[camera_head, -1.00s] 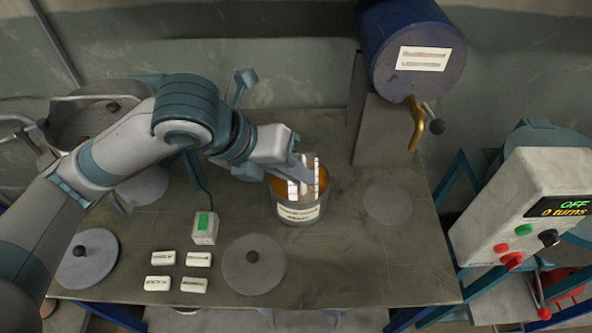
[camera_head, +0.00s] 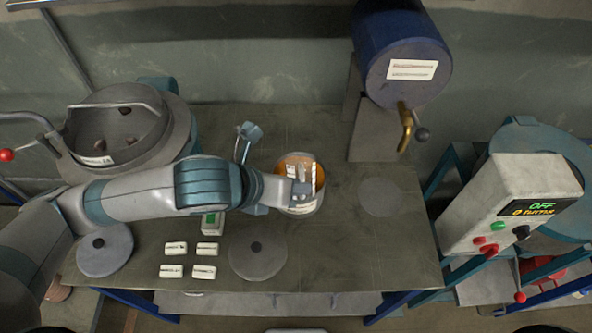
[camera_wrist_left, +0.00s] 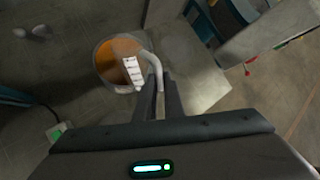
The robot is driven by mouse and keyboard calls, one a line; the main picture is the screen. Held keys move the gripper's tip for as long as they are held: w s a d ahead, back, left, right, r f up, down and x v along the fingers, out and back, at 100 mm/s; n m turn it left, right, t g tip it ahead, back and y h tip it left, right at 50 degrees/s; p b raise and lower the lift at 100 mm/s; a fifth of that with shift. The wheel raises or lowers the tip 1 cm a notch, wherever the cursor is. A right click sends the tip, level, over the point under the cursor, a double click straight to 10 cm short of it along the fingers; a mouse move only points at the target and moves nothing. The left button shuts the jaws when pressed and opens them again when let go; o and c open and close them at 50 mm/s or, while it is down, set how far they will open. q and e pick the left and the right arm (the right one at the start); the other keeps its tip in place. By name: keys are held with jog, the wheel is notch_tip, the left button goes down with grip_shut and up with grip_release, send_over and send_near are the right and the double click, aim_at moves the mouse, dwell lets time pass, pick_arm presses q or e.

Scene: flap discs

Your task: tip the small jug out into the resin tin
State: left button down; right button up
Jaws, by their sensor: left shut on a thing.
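The resin tin (camera_head: 314,205) stands on the bench, with orange resin showing inside it. The small jug (camera_head: 304,171) is over the tin's mouth; pale marked strips show on it. In the left wrist view a white stepped strip (camera_wrist_left: 133,73) and a grey curved handle (camera_wrist_left: 153,68) show against the tin (camera_wrist_left: 102,64). My left gripper (camera_head: 301,188) is shut on the jug at the tin's near side. The jug's exact tilt and its contents cannot be made out. My right gripper is not in view.
A blue drum (camera_head: 400,55) with a brass tap stands behind right. A control box (camera_head: 515,205) reads OFF, 0 turns. A round grey pot (camera_head: 115,130) is at left. Flat discs (camera_head: 258,258), several white labelled blocks (camera_head: 205,271) and a small green-screened device (camera_head: 212,223) lie in front.

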pick_arm(q)
jog(key=f+m+t+b, duration=0.1)
jog(key=t+b, duration=0.1)
jog(key=f+m+t+b, duration=0.1)
jog(key=f+t+b, duration=0.1)
jog(key=f+t+h+b, duration=0.1)
jog(key=f+t+b, duration=0.1)
jog(key=shift+s+f+m, duration=0.15)
jog(key=shift+s+m, duration=0.15)
jog(key=shift+m, duration=0.1)
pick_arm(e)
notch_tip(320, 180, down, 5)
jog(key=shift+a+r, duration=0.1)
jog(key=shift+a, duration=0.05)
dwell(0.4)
